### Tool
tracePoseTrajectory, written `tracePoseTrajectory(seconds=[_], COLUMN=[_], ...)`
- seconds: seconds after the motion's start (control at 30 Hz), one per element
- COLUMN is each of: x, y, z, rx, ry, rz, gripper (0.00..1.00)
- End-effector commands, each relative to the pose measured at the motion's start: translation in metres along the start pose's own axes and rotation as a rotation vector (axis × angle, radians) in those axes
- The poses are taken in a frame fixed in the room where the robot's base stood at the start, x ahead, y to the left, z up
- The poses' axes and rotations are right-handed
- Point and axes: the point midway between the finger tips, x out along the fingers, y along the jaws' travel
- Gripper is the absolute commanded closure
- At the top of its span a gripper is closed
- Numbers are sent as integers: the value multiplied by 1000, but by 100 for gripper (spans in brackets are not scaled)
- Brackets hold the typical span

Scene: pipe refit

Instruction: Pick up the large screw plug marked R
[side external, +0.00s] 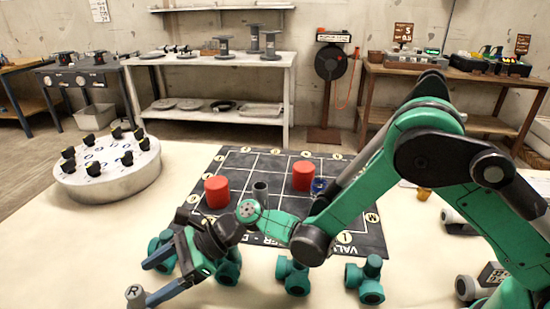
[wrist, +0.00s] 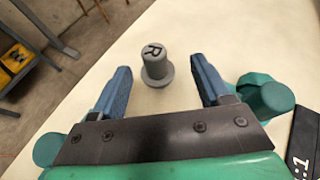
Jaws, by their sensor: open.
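The large grey screw plug marked R (side external: 134,293) stands on the pale table at the front left in the side view, partly cut off by the bottom edge. In the wrist view the plug (wrist: 155,66) stands upright, its R on top and a wider flange low down. My gripper (side external: 148,281) is open, with its blue fingers pointing toward the plug. In the wrist view my gripper (wrist: 159,68) has one finger on each side of the plug, with a visible gap on both sides. Whether the fingertips are level with the plug is hard to tell.
Green pipe fittings (side external: 293,275) stand in a row right of my gripper; one (wrist: 266,96) is close to the right finger. Behind is a black gridded mat (side external: 340,222) with red cylinders (side external: 217,192). A round stand (side external: 120,183) with black knobs is at left.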

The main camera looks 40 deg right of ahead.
Motion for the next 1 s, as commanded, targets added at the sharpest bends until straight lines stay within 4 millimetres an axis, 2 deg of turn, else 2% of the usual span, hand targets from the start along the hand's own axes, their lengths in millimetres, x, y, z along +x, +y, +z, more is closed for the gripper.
tracePoseTrajectory(seconds=[0.13,0.5,0.83,0.87,1.0], x=[11,58,64,64,64], y=[6,6,6,6,6], z=[-4,-2,-2,-2,-2], rx=[65,68,67,67,67], ry=[-26,-28,-27,-27,-27], rz=[20,20,18,18,18], gripper=[30,30,30,33,72])
